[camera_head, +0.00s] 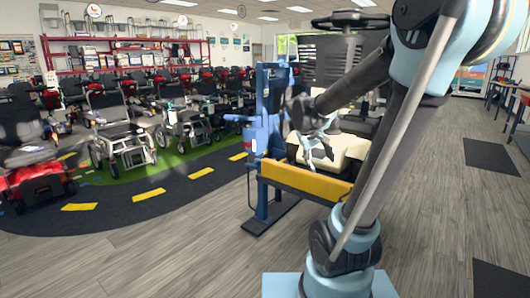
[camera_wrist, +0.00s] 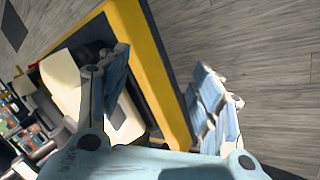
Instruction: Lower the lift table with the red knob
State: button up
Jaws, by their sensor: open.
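A cream-coloured machine body (camera_head: 340,155) with a dark seat back sits behind the bar. I cannot make out the red knob in either view. My gripper (camera_head: 310,150) is in front of the cream body, above the yellow bar and right of the blue post. In the wrist view my gripper (camera_wrist: 168,88) is open with nothing between its fingers. The yellow edge (camera_wrist: 165,75) shows beyond the fingers, with the cream body at left.
A red shelf rack (camera_head: 120,45) lines the back wall. Dark mats (camera_head: 492,156) lie at right. The wooden floor (camera_head: 160,245) in front is clear.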

jog(key=s+f+m+y, duration=0.1)
jog(key=s+f, duration=0.2)
jog(key=s, duration=0.4)
jog(key=s+a+f+m+y, duration=0.1)
jog(key=s+f+y, duration=0.1)
jog(key=s+f, duration=0.2)
jog(key=s+a+f+g+y, duration=0.1)
jog(key=s+f, duration=0.2)
jog(key=s, duration=0.8)
jog(key=shift+f+m+y, duration=0.3)
jog(key=shift+m+y, duration=0.1)
jog(key=shift+w+f, duration=0.2)
jog(key=shift+w, duration=0.3)
